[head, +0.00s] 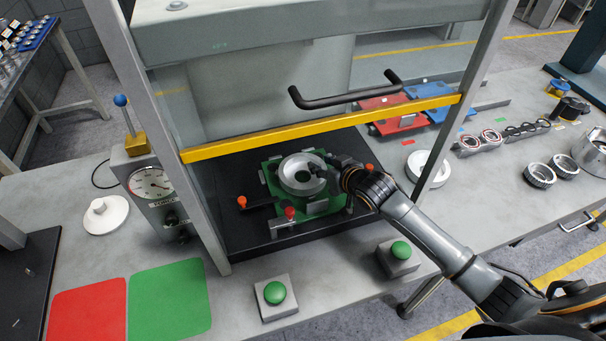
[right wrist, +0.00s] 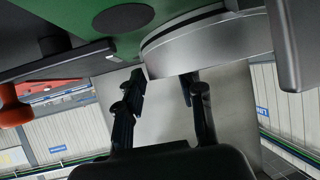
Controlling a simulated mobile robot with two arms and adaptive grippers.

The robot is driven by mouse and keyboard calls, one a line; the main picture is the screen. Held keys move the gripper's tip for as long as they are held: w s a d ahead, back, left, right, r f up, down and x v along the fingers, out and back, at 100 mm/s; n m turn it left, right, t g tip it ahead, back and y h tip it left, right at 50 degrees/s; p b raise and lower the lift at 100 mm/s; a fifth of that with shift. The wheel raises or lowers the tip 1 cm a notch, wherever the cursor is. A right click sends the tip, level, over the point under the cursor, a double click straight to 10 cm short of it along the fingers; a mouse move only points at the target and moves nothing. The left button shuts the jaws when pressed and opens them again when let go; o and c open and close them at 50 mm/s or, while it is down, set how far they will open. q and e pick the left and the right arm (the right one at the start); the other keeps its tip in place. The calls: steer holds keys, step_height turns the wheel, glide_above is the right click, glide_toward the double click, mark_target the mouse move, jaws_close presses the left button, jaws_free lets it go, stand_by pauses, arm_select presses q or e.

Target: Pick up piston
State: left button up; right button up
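A round silver metal part with a raised rim and a hollow centre, which appears to be the piston (head: 301,175), sits on a green fixture plate (head: 270,180) inside the press frame. It also shows close up at the top of the right wrist view (right wrist: 205,42). My right gripper (head: 328,171) is at the right side of this part. In the right wrist view its two fingers (right wrist: 165,92) are spread apart, with the part's edge just beyond and between the tips. I cannot tell whether they touch it. My left gripper is not in view.
A yellow bar (head: 320,129) with a black handle (head: 345,92) crosses above the fixture. Red-tipped clamps (head: 289,212) stand around the plate. Two green buttons (head: 275,292) are in front. A gauge box (head: 155,190) stands left; metal parts (head: 540,175) lie at right.

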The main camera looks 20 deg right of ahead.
jaws_close()
steer(key=shift+w+r, duration=0.1)
steer(key=shift+r, duration=0.05)
